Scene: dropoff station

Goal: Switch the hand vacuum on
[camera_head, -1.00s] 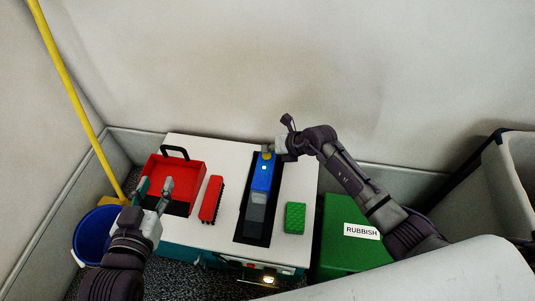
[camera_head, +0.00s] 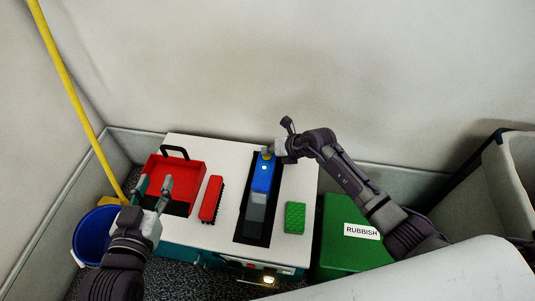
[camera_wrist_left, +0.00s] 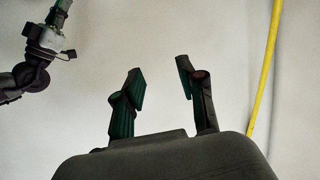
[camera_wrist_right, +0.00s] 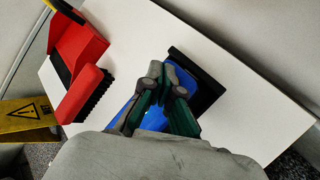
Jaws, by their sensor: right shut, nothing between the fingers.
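The hand vacuum (camera_head: 258,187) lies on a dark mat (camera_head: 247,229) on the white table top. My left gripper (camera_head: 155,187) is open and empty in front of the red dustpan.
The red dustpan (camera_head: 188,172), a red brush (camera_head: 211,199) and a green sponge (camera_head: 295,217) lie on the table (camera_head: 225,156). A blue bucket (camera_head: 95,236) and yellow pole (camera_head: 62,76) stand left. A green rubbish box (camera_head: 342,255) stands right.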

